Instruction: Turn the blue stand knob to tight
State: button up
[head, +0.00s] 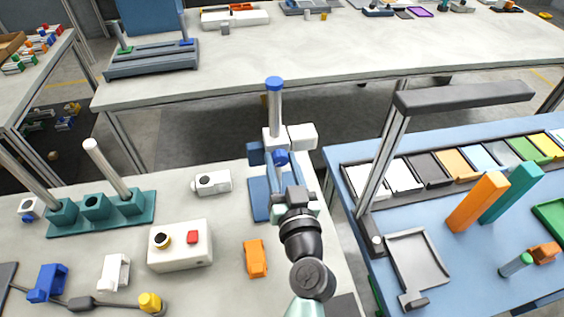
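A stand with a blue base plate (259,198) and an upright metal post (275,108) is at the right end of the near white table. A blue cap (274,83) tops the post. White and blue blocks sit lower on the post, and a round blue knob (281,158) faces me there. My gripper (283,178) is just on the near side of the knob, over the base plate. Its fingertips are small and partly hidden, so I cannot tell whether they touch the knob or how wide they are apart. No tight or loose mark on the knob is readable.
A white device (211,182), a white box with a red button (180,257) and an orange block (255,258) lie left of my arm. A teal rack (95,222) with posts stands farther left. The blue table (450,215) on the right carries a metal post with an overhead arm.

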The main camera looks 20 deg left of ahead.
grip_shut()
jog(key=shift+m, duration=0.3)
jog(key=m, duration=0.4)
jog(key=shift+m+b, duration=0.4)
jog(key=m, duration=0.5)
jog(key=shift+m, duration=0.4)
jog(key=o, duration=0.5)
grip_release()
jog(key=shift+o, duration=0.2)
